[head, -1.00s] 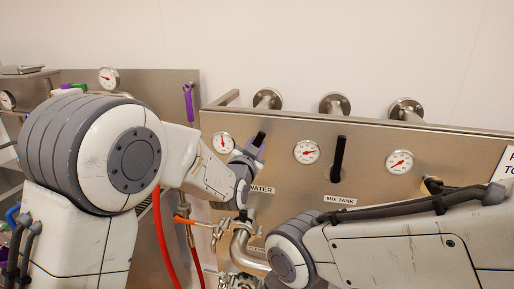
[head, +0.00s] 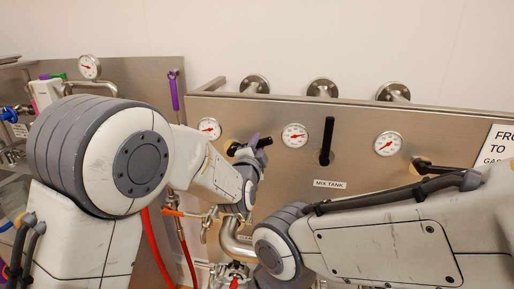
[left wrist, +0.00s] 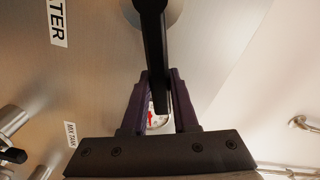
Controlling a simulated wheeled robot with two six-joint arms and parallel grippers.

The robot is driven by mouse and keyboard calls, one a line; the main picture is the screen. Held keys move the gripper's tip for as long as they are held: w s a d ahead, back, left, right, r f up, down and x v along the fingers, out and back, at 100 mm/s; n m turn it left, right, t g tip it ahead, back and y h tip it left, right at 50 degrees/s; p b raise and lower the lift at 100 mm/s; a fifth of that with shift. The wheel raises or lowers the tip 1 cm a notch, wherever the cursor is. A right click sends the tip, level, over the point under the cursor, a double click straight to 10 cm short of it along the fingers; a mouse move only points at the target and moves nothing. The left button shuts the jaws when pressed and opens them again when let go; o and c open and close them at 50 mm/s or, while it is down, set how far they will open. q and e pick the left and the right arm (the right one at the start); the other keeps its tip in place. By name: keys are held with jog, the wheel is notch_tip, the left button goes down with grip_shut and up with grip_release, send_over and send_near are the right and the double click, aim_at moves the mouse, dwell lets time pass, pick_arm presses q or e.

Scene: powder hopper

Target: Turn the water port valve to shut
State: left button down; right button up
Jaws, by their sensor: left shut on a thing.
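The black water port valve handle (head: 264,142) sits on the steel panel (head: 280,175), left of the mix tank handle. It points right and slightly up, close to level. My left gripper (head: 257,147) is shut on its outer part. In the left wrist view, the handle (left wrist: 152,35) runs down from its round pivot between the purple fingers of my left gripper (left wrist: 162,98). The WATER label (left wrist: 57,22) shows there, but my arm hides it in the head view. My right arm crosses the lower right; its gripper is not in view.
The mix tank handle (head: 328,140) stands upright, and another black handle (head: 440,168) at right lies near level. Round gauges (head: 295,135) sit beside the handles. A red hose (head: 155,248) and steel pipe fittings (head: 232,240) are below.

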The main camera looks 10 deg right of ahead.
pick_arm(q)
jog(key=shift+d+f+m, duration=0.1)
jog(key=shift+f+m, duration=0.2)
jog(key=shift+f, duration=0.05)
notch_tip(320, 180, down, 3)
jog(key=m+b, duration=0.1)
jog(key=m, duration=0.2)
jog(key=shift+s+d+m, duration=0.1)
jog(key=shift+d+m, duration=0.05)
jog(key=shift+m, duration=0.15)
jog(key=c, duration=0.7)
grip_release()
jog(key=shift+r, duration=0.25)
jog(key=shift+o, duration=0.3)
jog(key=b+v, duration=0.2)
jog(key=v, duration=0.7)
